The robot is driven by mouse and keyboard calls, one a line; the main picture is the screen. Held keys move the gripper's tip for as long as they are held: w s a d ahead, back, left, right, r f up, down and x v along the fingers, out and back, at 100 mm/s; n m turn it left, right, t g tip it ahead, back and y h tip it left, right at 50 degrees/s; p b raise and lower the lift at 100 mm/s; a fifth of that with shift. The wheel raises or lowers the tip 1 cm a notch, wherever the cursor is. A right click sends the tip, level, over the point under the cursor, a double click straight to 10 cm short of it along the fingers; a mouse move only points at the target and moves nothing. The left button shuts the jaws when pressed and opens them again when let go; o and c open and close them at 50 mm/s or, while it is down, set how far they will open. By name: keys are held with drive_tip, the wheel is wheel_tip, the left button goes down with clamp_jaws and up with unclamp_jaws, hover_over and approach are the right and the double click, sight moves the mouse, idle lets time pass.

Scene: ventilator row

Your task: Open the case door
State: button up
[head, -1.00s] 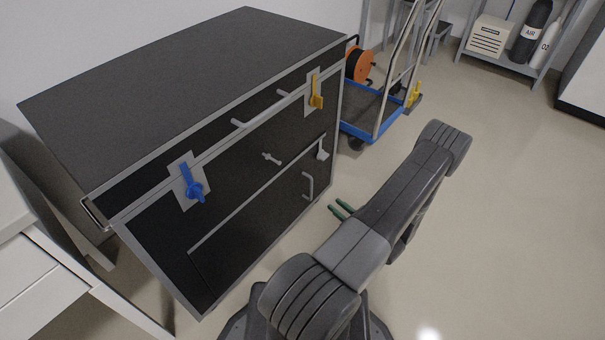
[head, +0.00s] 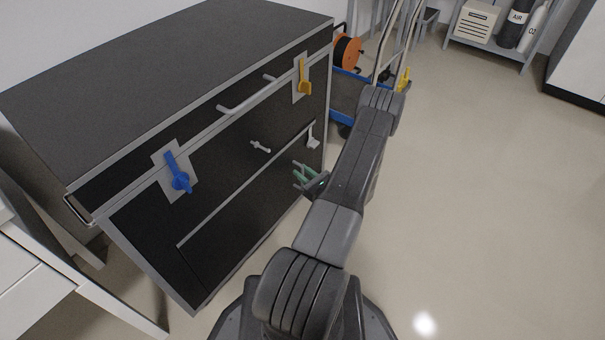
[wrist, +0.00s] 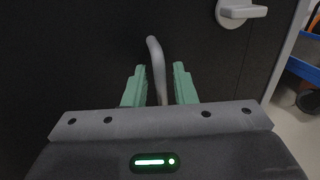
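The case (head: 120,75) is a large dark box with grey edges. Its door (head: 235,225) is the dark lower front panel and looks closed. A grey bar handle (wrist: 157,70) is on the door near its right end; in the head view it is largely hidden by my gripper. A pale lever (head: 313,138) sits at the door's upper right; it shows in the wrist view (wrist: 240,11), its arm pointing right. My gripper (head: 303,176) is at the handle. In the wrist view its green fingers (wrist: 159,84) stand open on either side of the handle, with a gap visible on the right.
Higher on the case front are a blue latch (head: 179,178), a yellow latch (head: 304,82), a grey bar (head: 240,103) and a small grey knob (head: 260,147). A blue trolley (head: 345,115) with an orange reel (head: 346,52) stands behind right. The floor to the right is clear.

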drive_tip(key=shift+w+a, duration=0.15)
drive_tip(key=shift+w, duration=0.05)
clamp_jaws()
